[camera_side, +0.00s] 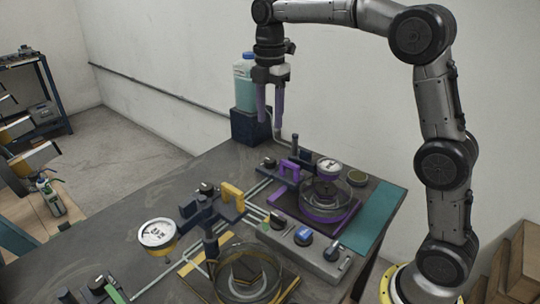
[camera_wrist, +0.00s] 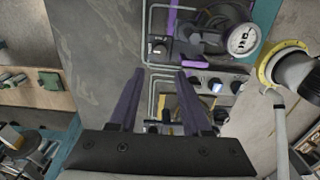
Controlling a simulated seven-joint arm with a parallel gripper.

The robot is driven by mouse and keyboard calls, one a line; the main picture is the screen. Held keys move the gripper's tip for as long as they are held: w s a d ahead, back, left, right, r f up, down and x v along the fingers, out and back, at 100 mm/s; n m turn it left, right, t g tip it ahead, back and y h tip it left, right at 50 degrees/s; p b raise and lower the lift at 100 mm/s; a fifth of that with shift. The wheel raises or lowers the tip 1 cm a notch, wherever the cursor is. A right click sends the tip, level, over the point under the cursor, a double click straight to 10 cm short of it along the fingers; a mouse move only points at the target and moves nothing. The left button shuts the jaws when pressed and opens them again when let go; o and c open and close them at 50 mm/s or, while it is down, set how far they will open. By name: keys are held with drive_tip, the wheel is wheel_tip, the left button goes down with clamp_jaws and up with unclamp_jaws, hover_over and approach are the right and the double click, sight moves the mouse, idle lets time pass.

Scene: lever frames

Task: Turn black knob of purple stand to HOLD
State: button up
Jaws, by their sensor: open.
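The purple stand (camera_side: 318,215) is on the right part of the bench, with a purple-rimmed base under a clear round dish. In the wrist view the black knob (camera_wrist: 159,47) shows beyond my fingertips, near a purple bar (camera_wrist: 172,14). The HOLD mark is too small to read. My gripper (camera_side: 270,121) has purple fingers pointing down, apart and empty, well above the bench; they also show in the wrist view (camera_wrist: 159,73).
A yellow handle (camera_side: 232,194) and white gauge (camera_side: 157,233) stand left of the purple stand. A grey panel with coloured knobs (camera_side: 304,236) lies in front. A teal bottle (camera_side: 245,85) stands on a dark block behind my gripper. Thin pipes cross the bench.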

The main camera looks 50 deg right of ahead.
sight(270, 160)
wheel_tip(270, 160, down, 12)
drive_tip(key=shift+r, duration=0.25)
clamp_jaws()
idle(0.3)
